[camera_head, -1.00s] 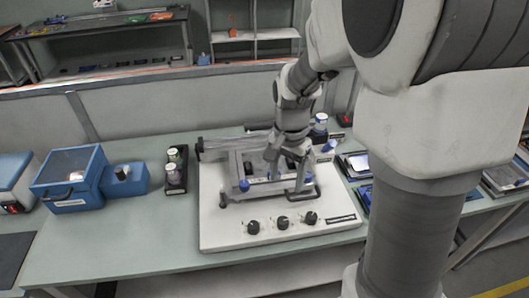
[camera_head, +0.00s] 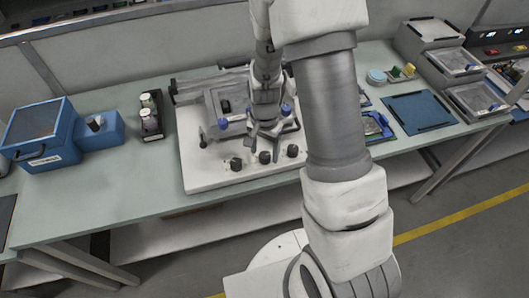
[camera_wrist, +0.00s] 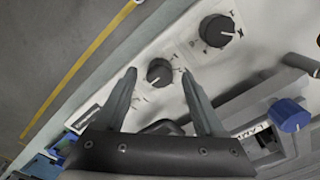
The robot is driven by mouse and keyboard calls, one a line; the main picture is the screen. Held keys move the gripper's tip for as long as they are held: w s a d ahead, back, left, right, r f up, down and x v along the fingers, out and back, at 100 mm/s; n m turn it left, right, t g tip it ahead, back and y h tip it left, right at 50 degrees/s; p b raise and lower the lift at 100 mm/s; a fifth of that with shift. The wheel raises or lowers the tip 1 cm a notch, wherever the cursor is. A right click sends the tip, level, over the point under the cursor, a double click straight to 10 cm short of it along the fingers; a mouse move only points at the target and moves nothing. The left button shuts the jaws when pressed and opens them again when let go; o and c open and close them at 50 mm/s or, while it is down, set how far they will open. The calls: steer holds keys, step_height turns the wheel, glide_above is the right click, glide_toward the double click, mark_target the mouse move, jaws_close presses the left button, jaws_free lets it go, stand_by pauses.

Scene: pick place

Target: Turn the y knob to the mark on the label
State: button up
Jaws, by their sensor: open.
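Three black knobs sit in a row along the front of a white base plate (camera_head: 205,182): the left knob (camera_head: 236,163), the middle knob (camera_head: 264,157) and the right knob (camera_head: 292,150). My gripper (camera_head: 264,146) is open and points down close to the middle and right knobs. In the wrist view one knob (camera_wrist: 159,72) shows between my spread fingertips, with a gap on both sides. Another knob (camera_wrist: 217,30) lies farther up. Small dark marks and letters surround both knobs, but I cannot read which is y.
A grey fixture with blue knobs (camera_wrist: 288,114) stands behind the row of knobs, near one finger. A blue box (camera_head: 45,135) and a black holder with bottles (camera_head: 150,118) stand left. A blue mat (camera_head: 418,112) and trays lie right.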

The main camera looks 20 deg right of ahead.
steer(key=shift+f, duration=0.55)
jaws_close()
